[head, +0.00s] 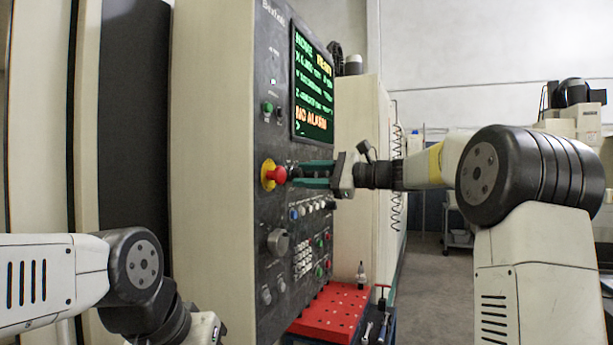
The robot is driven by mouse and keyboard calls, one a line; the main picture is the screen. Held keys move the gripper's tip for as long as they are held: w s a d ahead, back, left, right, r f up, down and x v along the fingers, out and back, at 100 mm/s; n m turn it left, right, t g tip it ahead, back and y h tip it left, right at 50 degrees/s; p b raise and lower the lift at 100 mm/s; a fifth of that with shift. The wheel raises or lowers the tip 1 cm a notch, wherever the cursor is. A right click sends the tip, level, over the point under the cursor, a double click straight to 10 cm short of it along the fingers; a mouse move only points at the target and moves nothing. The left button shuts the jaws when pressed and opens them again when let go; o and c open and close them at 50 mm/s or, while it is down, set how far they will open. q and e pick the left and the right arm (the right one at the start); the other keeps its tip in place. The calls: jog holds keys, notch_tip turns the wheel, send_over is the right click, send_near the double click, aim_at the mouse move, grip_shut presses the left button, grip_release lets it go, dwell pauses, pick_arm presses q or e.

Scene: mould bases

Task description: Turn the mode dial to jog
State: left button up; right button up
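The machine's dark control panel (270,130) faces right. A small dark knob (293,172) sits just right of the red emergency button; it may be the mode dial, but its markings are too small to read. My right gripper (299,175) reaches in from the right at the panel. Its two green fingers are apart, one above and one below the knob's level, and the tips partly cover it. I cannot make out contact. A larger grey knob (278,241) sits lower on the panel, clear of the gripper. My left gripper is outside the picture; only its arm shows at lower left.
The red emergency button (278,174) on its yellow ring is close to the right fingertips. The lit screen (312,88) is above, with several small buttons (312,207) below. A red tray (330,312) stands at the panel's foot. Open floor (433,270) lies right of the machine.

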grip_shut()
jog(key=shift+n, duration=0.3)
jog(key=n, duration=0.3)
jog(key=shift+n, duration=2.1)
jog(key=shift+o, duration=2.4)
grip_release()
